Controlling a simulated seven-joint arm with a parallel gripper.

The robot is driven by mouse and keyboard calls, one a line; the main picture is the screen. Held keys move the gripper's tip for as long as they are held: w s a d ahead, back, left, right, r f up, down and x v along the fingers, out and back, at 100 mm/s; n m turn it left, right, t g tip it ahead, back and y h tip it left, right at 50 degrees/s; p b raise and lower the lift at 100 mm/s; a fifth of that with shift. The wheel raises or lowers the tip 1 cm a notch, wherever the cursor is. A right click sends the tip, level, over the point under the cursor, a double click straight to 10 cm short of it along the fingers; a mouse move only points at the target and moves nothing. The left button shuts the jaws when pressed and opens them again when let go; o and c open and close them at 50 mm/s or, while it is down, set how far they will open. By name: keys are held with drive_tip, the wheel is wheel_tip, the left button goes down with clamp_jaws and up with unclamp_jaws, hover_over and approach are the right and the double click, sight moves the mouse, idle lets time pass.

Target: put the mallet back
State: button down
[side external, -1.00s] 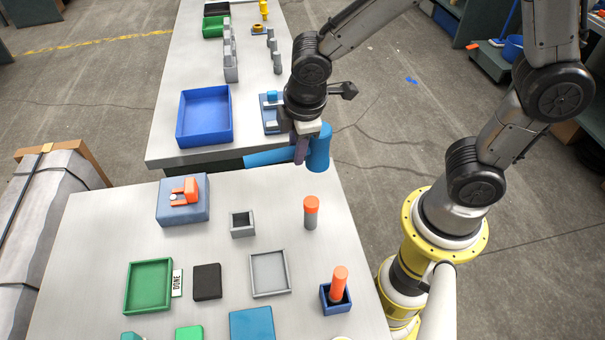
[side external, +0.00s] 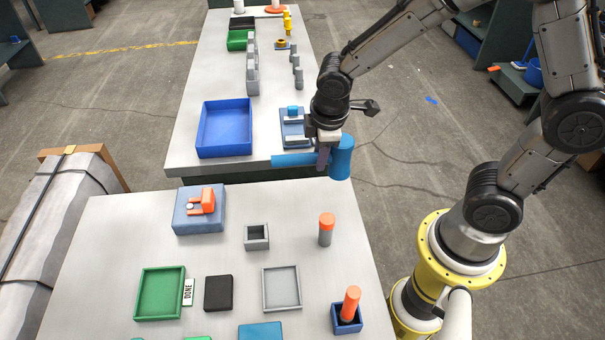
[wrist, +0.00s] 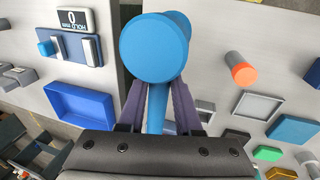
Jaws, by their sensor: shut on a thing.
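The blue mallet (side external: 341,158) has a cylindrical head and a long round handle pointing left in the side view. My gripper (side external: 323,160) is shut on the handle close to the head and holds the mallet in the air, near the gap between the two tables. In the wrist view the round end of the mallet head (wrist: 154,48) faces the camera, and the handle runs down between the purple fingers of my gripper (wrist: 158,100). The mallet's place is not clear in these views.
On the far table are a blue tray (side external: 203,143) and a blue plate with grey bars (side external: 291,138). The near table (side external: 120,250) carries a blue-grey block (side external: 180,222), a small grey box (side external: 257,243), an orange-topped cylinder (side external: 326,232), a green tray (side external: 140,302) and a dark blue holder (side external: 345,326).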

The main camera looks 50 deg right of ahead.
drive_tip(key=shift+w+a+f, duration=0.1)
drive_tip(key=shift+w+f, duration=0.7)
drive_tip(key=shift+f, duration=0.65)
drive_tip(key=shift+w+a+f, duration=0.1)
drive_tip(key=shift+w+f, duration=0.75)
drive_tip(key=shift+f, duration=0.65)
drive_tip(key=shift+w+f, duration=0.8)
drive_tip(key=shift+f, duration=0.65)
drive_tip(key=shift+f, duration=0.15)
drive_tip(key=c, duration=0.6)
unclamp_jaws()
